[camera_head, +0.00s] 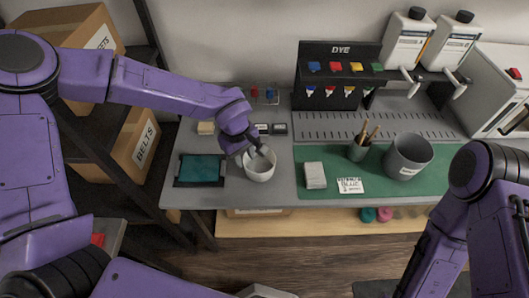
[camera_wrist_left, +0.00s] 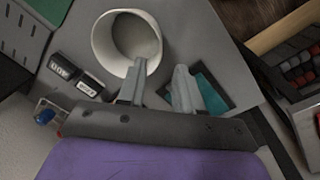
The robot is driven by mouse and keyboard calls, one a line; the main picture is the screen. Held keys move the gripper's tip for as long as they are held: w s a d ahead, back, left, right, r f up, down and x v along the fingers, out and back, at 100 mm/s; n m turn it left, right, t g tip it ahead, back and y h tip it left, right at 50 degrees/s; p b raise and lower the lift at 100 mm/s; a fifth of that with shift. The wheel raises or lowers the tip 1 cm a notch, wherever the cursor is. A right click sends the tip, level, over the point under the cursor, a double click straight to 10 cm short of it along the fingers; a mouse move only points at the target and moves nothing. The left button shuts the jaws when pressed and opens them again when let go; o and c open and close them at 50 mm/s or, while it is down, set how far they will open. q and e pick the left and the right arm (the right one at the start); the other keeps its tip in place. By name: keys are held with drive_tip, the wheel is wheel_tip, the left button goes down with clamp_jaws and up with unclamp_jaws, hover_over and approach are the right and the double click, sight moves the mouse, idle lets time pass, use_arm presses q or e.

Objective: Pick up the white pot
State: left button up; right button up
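The white pot (camera_head: 259,172) stands upright on the grey bench, just right of the teal pad. It looks empty in the left wrist view (camera_wrist_left: 127,42). My left gripper (camera_head: 262,151) points down at the pot's rim from the back left. In the left wrist view my left gripper (camera_wrist_left: 160,66) has its fingers apart. One finger overlaps the pot's opening and near wall, and the other is outside the rim. Whether either finger touches the wall cannot be told. My right arm is at the lower right of the head view, with its gripper not visible.
The teal pad (camera_head: 201,169) lies left of the pot. Small labelled blocks (camera_head: 272,129) sit behind it. A dye rack (camera_head: 337,77) stands behind.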

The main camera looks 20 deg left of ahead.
sight(248, 171)
use_arm(q)
drive_tip(key=f, duration=0.3)
drive_tip(key=f+p, duration=0.1)
drive_tip(key=f, duration=0.2)
drive_tip(key=w+f, duration=0.1)
drive_tip(key=f, duration=0.3)
drive_tip(key=shift+d+f, duration=0.1)
drive_tip(key=shift+d, duration=0.15)
clamp_jaws()
